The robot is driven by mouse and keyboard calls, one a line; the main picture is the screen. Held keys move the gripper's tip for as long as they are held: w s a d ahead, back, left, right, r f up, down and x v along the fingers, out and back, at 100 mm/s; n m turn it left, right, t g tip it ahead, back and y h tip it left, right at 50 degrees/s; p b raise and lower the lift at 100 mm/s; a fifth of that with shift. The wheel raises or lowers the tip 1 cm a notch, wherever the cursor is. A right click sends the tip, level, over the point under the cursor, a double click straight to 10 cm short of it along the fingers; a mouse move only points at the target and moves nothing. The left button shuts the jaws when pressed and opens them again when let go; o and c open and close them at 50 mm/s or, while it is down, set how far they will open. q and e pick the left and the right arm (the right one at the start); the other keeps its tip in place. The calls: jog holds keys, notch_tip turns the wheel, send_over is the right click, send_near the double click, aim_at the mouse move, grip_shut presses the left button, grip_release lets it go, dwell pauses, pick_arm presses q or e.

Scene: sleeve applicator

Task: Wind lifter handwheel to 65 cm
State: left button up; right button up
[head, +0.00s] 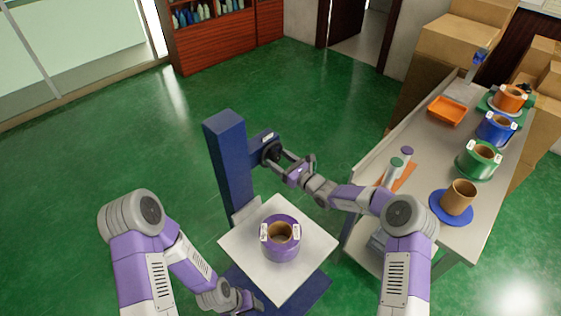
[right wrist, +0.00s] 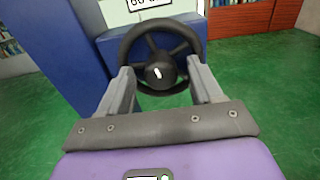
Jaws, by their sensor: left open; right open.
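The blue lifter column (head: 230,165) stands in the middle of the head view, with a black handwheel (head: 270,152) on its side. In the right wrist view the spoked handwheel (right wrist: 126,48) faces me. My right gripper (head: 283,161) is open in front of the wheel; its fingers flank the hub in the right wrist view, and I cannot tell if they touch it. A white label (right wrist: 148,4) above the wheel is cut off; its digits look like 60. The lifter's white platform (head: 310,238) carries a purple roll (head: 281,250). My left gripper (head: 246,302) is open, low beside the platform.
A long table (head: 425,160) on the right holds an orange tray (head: 447,110), a green roll (head: 479,160), a blue roll (head: 496,128), an orange roll (head: 511,98) and a brown core (head: 458,198). Cardboard boxes (head: 455,45) stand behind. The green floor left of the lifter is clear.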

jog(key=c, duration=1.1)
jog(key=shift+o, duration=0.2)
jog(key=shift+n, duration=0.3)
jog(key=n+b, duration=0.1)
jog(key=n, duration=0.2)
jog(key=shift+f+b, duration=0.1)
jog(key=shift+b, duration=0.3)
jog(key=shift+n+b, duration=0.9)
jog(key=shift+n, duration=0.4)
jog(key=o, duration=1.1)
jog(key=shift+c, duration=0.2)
